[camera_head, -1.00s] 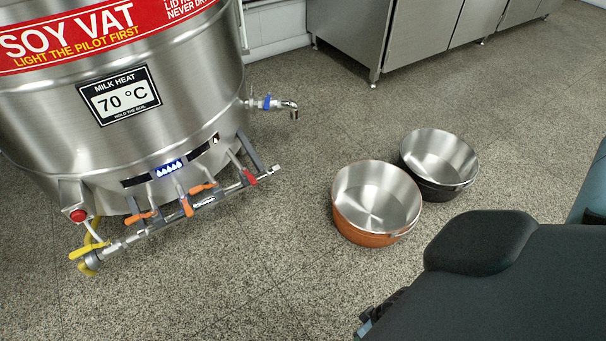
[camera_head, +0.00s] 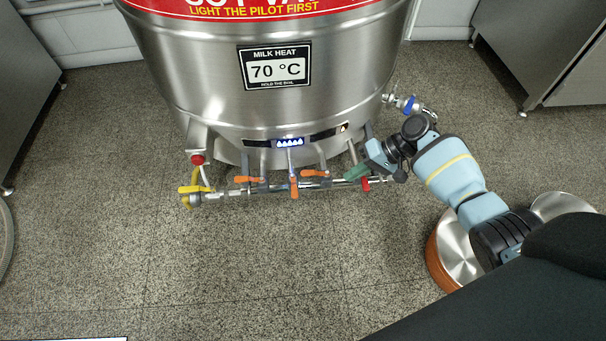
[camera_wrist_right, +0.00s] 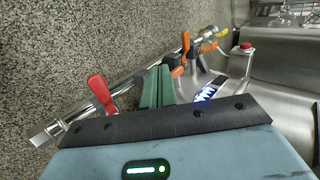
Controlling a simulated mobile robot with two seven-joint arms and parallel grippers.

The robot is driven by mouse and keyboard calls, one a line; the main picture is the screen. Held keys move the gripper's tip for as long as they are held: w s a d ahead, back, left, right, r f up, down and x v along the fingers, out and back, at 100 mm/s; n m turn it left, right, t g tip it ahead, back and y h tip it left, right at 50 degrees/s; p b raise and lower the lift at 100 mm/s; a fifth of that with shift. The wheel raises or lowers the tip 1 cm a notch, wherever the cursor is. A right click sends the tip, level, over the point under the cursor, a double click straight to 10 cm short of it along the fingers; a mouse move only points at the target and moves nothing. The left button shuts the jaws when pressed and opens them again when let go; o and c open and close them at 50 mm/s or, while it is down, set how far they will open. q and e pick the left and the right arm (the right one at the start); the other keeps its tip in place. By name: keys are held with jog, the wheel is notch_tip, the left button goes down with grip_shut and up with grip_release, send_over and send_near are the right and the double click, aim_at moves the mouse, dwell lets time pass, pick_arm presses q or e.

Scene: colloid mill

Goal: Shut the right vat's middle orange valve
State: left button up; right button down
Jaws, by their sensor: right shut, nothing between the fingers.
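One steel soy vat (camera_head: 200,75) stands in the head view, with a pipe rail of valves low on its front. The middle orange valve (camera_head: 294,188) has its handle pointing outward, across the pipe. The orange valves on its left (camera_head: 248,180) and right (camera_head: 314,173) have handles lying roughly along the pipe. My right gripper (camera_head: 355,173) is shut and empty, between the right orange valve and the red valve (camera_head: 365,184), apart from the middle valve. Its green fingers (camera_wrist_right: 157,87) show in the right wrist view, with orange handles beyond. My left gripper is not in view.
Blue flame marks (camera_head: 290,142) glow above the middle valve. A yellow valve (camera_head: 196,189) and red button (camera_head: 198,159) are at the left end. A blue-handled tap (camera_head: 407,104) and copper-coloured pot (camera_head: 440,262) are at right. Floor before the rail is clear.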

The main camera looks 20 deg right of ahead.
jog(key=shift+w+r, duration=0.6)
jog(key=shift+r, duration=0.05)
jog(key=b, duration=0.5)
send_near(295, 192)
jog(key=a+f, duration=0.3)
jog(key=f, duration=0.2)
jog(key=shift+w+f, duration=0.25)
jog(key=shift+w, duration=0.25)
jog(key=shift+s+a, duration=0.1)
jog(key=shift+a, duration=0.05)
